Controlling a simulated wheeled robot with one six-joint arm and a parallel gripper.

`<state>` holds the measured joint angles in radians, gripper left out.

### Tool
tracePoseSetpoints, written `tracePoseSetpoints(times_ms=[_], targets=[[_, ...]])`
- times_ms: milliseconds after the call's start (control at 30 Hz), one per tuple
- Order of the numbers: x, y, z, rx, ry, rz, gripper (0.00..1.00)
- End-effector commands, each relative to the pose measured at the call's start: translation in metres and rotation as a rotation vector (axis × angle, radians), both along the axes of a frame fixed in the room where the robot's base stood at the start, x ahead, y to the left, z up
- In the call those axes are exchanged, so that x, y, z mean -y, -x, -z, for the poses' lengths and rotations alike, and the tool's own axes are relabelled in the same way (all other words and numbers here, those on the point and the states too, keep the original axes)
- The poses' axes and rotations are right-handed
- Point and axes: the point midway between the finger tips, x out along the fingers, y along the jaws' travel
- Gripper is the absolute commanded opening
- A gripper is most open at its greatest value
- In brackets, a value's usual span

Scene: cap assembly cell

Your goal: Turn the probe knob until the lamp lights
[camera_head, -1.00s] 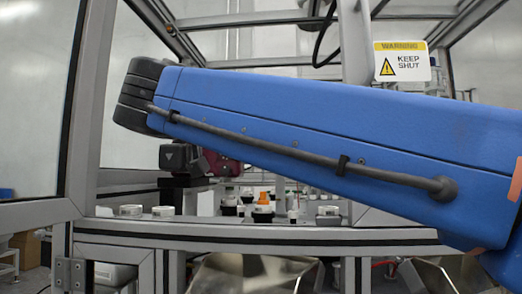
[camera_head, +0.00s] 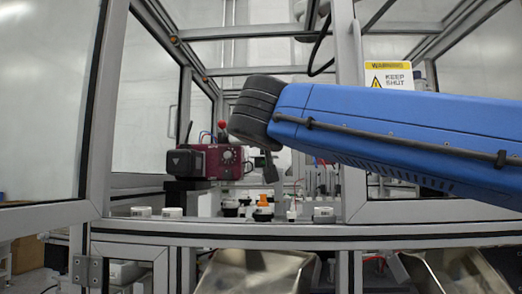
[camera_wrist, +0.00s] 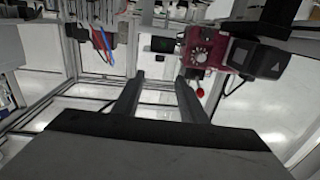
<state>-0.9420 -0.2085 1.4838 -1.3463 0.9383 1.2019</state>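The probe unit is a maroon box (camera_head: 222,163) with a round dial-like knob (camera_head: 228,156) on its front, left of my arm's end in the head view. In the wrist view, turned upside down, the maroon box (camera_wrist: 205,44) and its knob (camera_wrist: 202,57) are ahead and right of the fingers. A red ball (camera_head: 222,124) stands above the box; it also shows in the wrist view (camera_wrist: 200,92). I cannot tell whether it is the lamp, and no lit lamp is clear. My gripper (camera_wrist: 160,77) is open and empty, apart from the knob.
A black block (camera_head: 184,162) adjoins the box on its left. White round parts (camera_head: 172,212) and an orange-topped part (camera_head: 264,205) stand low along the bench. A small green display (camera_wrist: 162,44) is ahead.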

Motion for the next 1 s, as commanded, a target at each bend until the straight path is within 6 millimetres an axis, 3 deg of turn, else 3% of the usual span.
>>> tracePoseSetpoints(times_ms=[700, 1000], targets=[[-0.004, -0.118, 0.000, 0.000, 0.001, 0.003, 0.39], [-0.006, -0.146, 0.000, 0.000, 0.001, 0.001, 0.39]])
